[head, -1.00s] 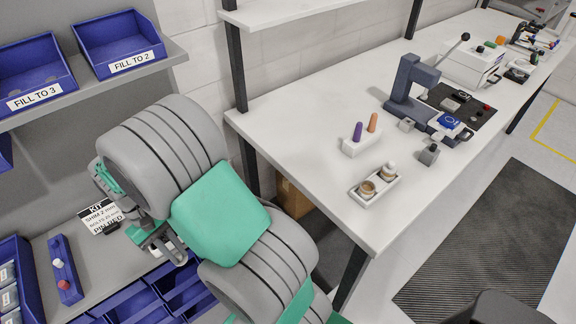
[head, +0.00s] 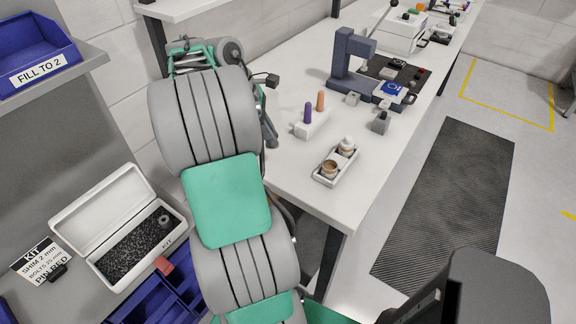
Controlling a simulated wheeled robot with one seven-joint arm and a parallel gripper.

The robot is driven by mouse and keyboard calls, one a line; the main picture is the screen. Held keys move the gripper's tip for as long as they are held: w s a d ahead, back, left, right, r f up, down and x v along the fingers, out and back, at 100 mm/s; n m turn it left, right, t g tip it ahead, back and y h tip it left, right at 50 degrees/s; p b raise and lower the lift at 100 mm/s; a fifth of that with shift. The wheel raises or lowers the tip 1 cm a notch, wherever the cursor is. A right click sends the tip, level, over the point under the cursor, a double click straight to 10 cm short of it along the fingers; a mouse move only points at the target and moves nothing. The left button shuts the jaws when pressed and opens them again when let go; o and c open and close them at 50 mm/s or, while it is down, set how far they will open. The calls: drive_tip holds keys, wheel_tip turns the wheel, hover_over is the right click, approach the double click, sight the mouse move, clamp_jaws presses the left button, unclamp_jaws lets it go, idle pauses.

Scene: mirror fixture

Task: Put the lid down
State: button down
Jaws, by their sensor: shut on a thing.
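The lid (head: 95,205) of a white box stands open, tilted up along the back left of the box (head: 125,280). Dark granular-looking lining fills the box, and a small grey round part (head: 163,219) sits at its right end. My gripper (head: 270,132) is at the near left end of the white workbench, up and to the right of the lid and well apart from it. My arm hides most of the gripper, and whatever is between its fingers is hidden.
A kit card (head: 40,262) lies left of the box, with blue bins (head: 160,300) in front. The white workbench (head: 300,75) holds a tray with two small cups (head: 337,163), a block with purple and orange handles (head: 311,122) and a blue-grey press (head: 352,65).

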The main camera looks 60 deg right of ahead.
drive_tip(key=s+d+r+n+b, duration=0.1)
drive_tip(key=s+d+r, duration=0.15)
drive_tip(key=s, duration=0.65)
drive_tip(key=s+d+r+n, duration=0.1)
drive_tip(key=s+d+r, duration=0.15)
drive_tip(key=s, duration=0.55)
drive_tip(key=w+f+b, duration=0.2)
drive_tip(key=w+f, duration=0.1)
drive_tip(key=w, duration=0.1)
drive_tip(key=w+a+f+b, duration=0.1)
drive_tip(key=w+f+b, duration=0.1)
drive_tip(key=w+f, duration=0.2)
drive_tip(key=w+f+b, duration=0.3)
drive_tip(key=w+f, duration=0.1)
drive_tip(key=w, duration=0.1)
drive_tip(key=shift+w+a+f, duration=0.25)
drive_tip(key=shift+a, duration=0.05)
drive_tip(key=shift+f+b, duration=0.3)
drive_tip(key=shift+f, duration=0.1)
drive_tip(key=c, duration=1.4)
unclamp_jaws()
drive_tip(key=shift+o, duration=0.2)
